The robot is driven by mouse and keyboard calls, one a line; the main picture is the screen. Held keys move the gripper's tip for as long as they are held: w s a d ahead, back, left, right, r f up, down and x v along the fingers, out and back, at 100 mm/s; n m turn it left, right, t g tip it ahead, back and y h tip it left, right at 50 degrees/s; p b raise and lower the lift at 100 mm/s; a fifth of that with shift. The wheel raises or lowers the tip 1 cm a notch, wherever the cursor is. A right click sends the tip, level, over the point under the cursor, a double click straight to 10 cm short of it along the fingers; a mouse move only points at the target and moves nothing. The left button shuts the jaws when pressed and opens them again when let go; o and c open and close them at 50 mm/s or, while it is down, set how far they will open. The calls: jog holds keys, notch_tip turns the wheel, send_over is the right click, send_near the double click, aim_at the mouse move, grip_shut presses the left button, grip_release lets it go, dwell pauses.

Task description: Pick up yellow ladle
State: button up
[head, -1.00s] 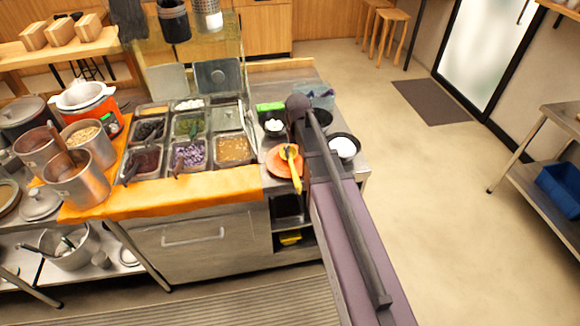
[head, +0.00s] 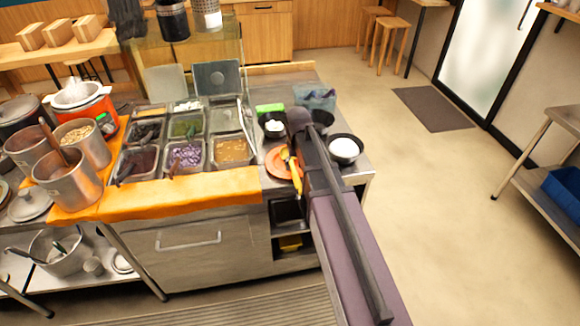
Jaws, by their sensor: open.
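The yellow ladle (head: 296,178) lies on an orange plate (head: 274,164) at the right end of the metal counter, its handle pointing toward the front edge. My arm reaches in from the lower right, and its dark end is just right of the ladle. My gripper (head: 292,157) is mostly hidden by the arm; a small dark part shows at the ladle's upper end. It is open. I cannot tell whether it touches the ladle or whether the ladle is between the fingers.
Topping pans (head: 186,157) sit left of the plate. A black bowl with white contents (head: 345,149) stands right of my arm, and another small bowl (head: 273,126) stands behind the plate. Steel pots (head: 68,182) stand at the far left.

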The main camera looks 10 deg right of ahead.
aim_at(296, 175)
jog(key=shift+f, duration=0.15)
jog(key=f+b, duration=0.5)
jog(key=shift+w+a, duration=0.15)
jog(key=shift+w, duration=0.05)
dwell(0.4)
dwell(0.6)
grip_shut()
